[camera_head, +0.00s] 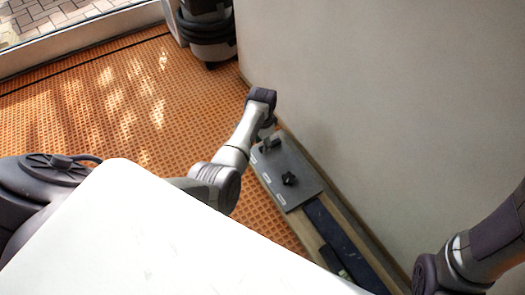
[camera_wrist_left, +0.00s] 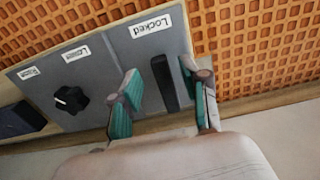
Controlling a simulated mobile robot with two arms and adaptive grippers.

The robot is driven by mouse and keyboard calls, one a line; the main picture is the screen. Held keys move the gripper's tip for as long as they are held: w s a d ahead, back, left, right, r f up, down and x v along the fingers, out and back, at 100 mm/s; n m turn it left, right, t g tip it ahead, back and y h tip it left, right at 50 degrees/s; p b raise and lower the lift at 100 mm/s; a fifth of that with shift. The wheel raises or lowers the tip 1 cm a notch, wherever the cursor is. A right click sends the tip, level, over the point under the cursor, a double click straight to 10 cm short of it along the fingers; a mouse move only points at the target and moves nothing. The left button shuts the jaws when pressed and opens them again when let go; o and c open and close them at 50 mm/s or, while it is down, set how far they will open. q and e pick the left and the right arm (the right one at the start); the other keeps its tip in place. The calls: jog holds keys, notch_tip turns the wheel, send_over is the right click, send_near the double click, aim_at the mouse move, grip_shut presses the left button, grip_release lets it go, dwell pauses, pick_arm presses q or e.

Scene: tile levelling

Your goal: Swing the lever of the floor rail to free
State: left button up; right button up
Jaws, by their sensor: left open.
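The floor rail's grey panel (camera_head: 300,187) lies along the wall, with a dark lever (camera_wrist_left: 165,83) beside the label "Locked" (camera_wrist_left: 150,27) in the left wrist view. A black knob (camera_wrist_left: 70,100) with a white mark sits further left on the panel, near two smaller labels that are hard to read. My left gripper (camera_wrist_left: 160,74) is open, with one teal finger on each side of the lever; I cannot tell whether either touches it. In the head view the gripper is partly hidden behind its wrist. My right gripper is out of the head view; only its arm shows.
The wall (camera_head: 370,90) rises close beside the rail. A white surface (camera_head: 150,240) fills the lower left of the head view. Orange textured floor (camera_head: 90,110) is open at the left. A dark wheeled object (camera_head: 207,35) stands at the back.

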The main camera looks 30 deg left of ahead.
pick_arm(q)
jog(key=shift+f+b, duration=0.5)
jog(key=shift+f, duration=0.6)
grip_shut()
